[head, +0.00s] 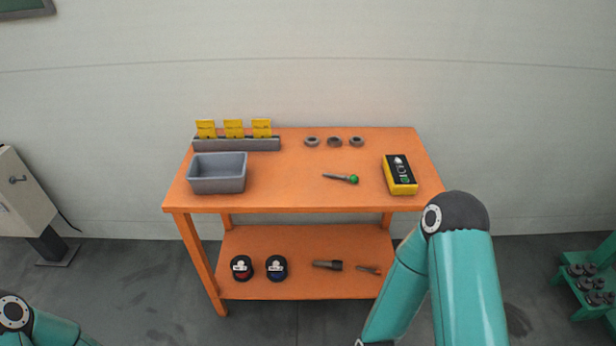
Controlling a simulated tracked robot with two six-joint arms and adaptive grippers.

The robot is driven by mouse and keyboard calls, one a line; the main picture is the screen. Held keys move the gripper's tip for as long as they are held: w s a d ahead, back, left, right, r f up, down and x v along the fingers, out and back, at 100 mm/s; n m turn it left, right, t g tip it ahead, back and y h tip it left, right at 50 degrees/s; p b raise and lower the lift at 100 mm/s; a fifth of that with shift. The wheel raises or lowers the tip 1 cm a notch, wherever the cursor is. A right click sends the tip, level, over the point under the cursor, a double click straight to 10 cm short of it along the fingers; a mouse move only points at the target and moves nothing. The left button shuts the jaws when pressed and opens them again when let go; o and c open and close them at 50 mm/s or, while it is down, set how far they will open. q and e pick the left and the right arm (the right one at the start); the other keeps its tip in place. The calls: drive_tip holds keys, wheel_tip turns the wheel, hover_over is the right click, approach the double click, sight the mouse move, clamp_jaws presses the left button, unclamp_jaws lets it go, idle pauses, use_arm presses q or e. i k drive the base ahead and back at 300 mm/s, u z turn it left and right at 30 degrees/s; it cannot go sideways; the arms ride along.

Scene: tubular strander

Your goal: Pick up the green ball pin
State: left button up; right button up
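The green ball pin (343,178) lies on the top of the orange workbench (290,186), right of the middle. It has a thin grey shaft pointing left and a round green ball at its right end. Nothing touches it. My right arm comes in from the lower right and bends down in front of the bench; its gripper is below the picture's edge. My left arm shows only as a piece in the lower left corner, and its gripper is out of the picture.
On the benchtop are a grey bin (218,187), a grey rack (237,145) with yellow cards, grey rings (334,142), and a yellow-black device (399,174) close right of the pin. The lower shelf (303,284) holds two round tins and tools. A green stand (583,276) is far right.

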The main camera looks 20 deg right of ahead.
sight(353, 179)
drive_tip(key=z, duration=0.05)
drive_tip(key=i, duration=0.2)
drive_tip(key=u, duration=1.95)
drive_tip(key=k, duration=1.3)
drive_tip(key=z, duration=0.95)
drive_tip(key=i, duration=0.55)
drive_tip(key=z, duration=0.6)
drive_tip(key=i, duration=1)
drive_tip(key=u, duration=0.2)
